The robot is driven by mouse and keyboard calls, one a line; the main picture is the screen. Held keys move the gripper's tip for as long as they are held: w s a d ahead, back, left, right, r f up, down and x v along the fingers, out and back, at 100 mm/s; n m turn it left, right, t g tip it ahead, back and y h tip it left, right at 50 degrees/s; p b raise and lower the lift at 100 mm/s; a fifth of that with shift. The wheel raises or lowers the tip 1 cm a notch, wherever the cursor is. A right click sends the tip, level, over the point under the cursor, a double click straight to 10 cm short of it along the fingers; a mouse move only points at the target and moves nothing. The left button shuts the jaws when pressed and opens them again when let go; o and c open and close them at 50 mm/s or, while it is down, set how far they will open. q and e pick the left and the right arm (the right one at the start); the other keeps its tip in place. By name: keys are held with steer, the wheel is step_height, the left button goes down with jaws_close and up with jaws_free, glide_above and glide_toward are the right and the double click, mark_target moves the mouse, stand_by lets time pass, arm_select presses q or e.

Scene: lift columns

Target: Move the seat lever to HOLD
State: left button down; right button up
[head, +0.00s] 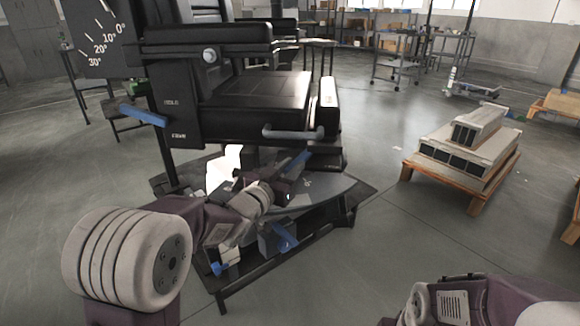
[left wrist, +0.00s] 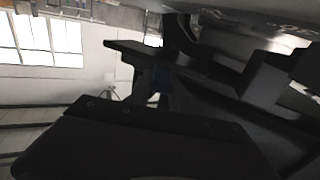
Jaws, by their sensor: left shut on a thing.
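The black seat (head: 260,92) stands in the middle of the head view. Its side panel (head: 185,118) carries two small white labels; the upper reads HOLD and the lower is too small to read surely. A blue lever (head: 143,115) sticks out to the left beside this panel. In the left wrist view, dark parts fill most of the picture around a small dark-blue patch (left wrist: 158,84). The fingertips are partly hidden. My right gripper is out of view.
Blue pedal-like parts (head: 284,238) sit low on the seat's base. A grey bar handle (head: 295,132) juts from the seat's front. A wooden pallet (head: 462,172) with grey blocks stands at the right. The floor between is clear.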

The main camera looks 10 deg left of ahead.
arm_select(q)
steer(key=c, duration=1.2)
jaws_free()
steer(key=shift+a, duration=0.1)
steer(key=v, duration=0.9)
